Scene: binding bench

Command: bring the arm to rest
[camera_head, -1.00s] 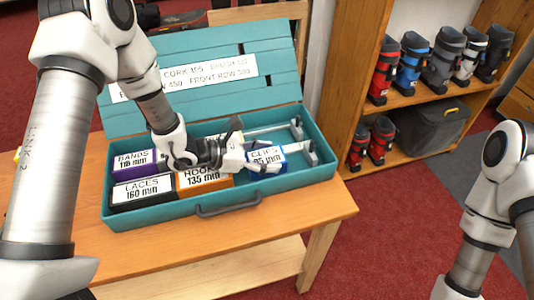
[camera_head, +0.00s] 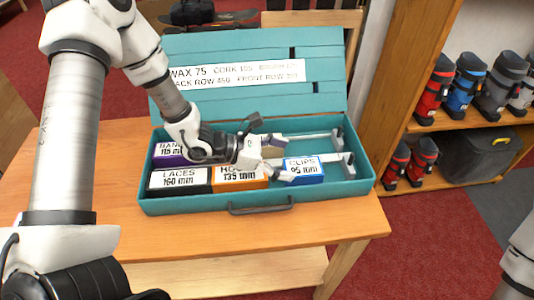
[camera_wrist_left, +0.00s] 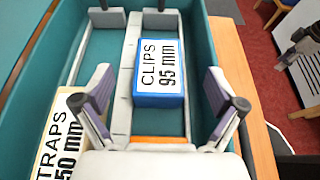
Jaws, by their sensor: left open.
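My left gripper (camera_head: 272,150) is open and empty above the teal toolbox (camera_head: 215,207). Its fingers point right, toward the blue-and-white CLIPS 95 mm box (camera_head: 303,169) lying in the toolbox's front row. In the left wrist view, the two fingers (camera_wrist_left: 160,100) stand wide apart, and the CLIPS box (camera_wrist_left: 160,75) shows between and beyond them, apart from both. My left arm reaches in from the left over the toolbox.
The toolbox's front row also holds a LACES box (camera_head: 180,179) and an orange box (camera_head: 240,178); a purple box (camera_head: 170,153) is behind. A STRAPS box (camera_wrist_left: 55,145) shows in the wrist view. The open lid (camera_head: 250,103) stands behind. A boot shelf (camera_head: 395,100) is at right.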

